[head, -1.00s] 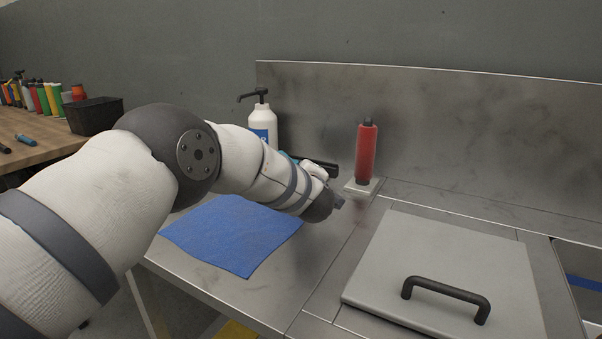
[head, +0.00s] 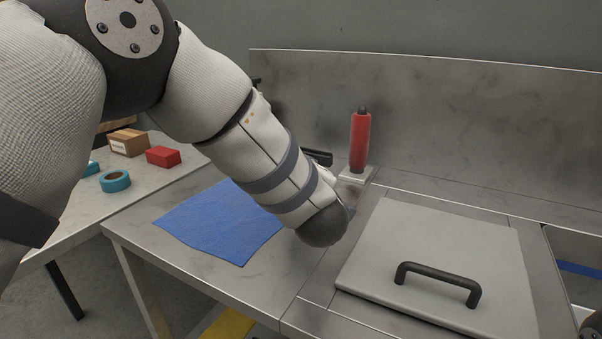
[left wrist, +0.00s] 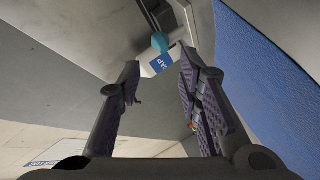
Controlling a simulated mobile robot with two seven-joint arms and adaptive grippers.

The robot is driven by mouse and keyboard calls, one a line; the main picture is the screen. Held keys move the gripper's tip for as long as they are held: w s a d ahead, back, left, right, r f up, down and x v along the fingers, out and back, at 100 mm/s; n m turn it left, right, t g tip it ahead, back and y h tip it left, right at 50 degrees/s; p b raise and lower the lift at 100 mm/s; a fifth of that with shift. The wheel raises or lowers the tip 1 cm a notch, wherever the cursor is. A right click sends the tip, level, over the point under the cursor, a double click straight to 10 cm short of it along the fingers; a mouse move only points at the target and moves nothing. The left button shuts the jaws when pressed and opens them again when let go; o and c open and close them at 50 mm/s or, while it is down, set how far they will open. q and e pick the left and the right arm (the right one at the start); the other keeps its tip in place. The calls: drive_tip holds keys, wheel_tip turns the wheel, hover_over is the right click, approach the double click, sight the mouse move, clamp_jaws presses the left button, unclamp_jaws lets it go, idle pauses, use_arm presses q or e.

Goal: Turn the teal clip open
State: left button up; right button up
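A small round teal part (left wrist: 160,42), which looks like the teal clip, shows in the left wrist view beside a dark bar (left wrist: 165,15). Whether it is turned is too small to tell. In the head view my arm hides it, and only the end of a black bar (head: 318,157) shows behind the arm. My left gripper (left wrist: 160,63) is open and empty, its two fingers spread, with the teal part beyond the fingertips. In the head view the left fingers are hidden behind my arm. My right gripper is not clearly in view.
A red cylinder (head: 360,140) stands on a white base by the back panel. A grey lid (head: 440,235) with a black handle (head: 438,283) lies right. A blue cloth (head: 222,222) covers the front left.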

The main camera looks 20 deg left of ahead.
use_arm(q)
drive_tip(key=shift+s, duration=0.15)
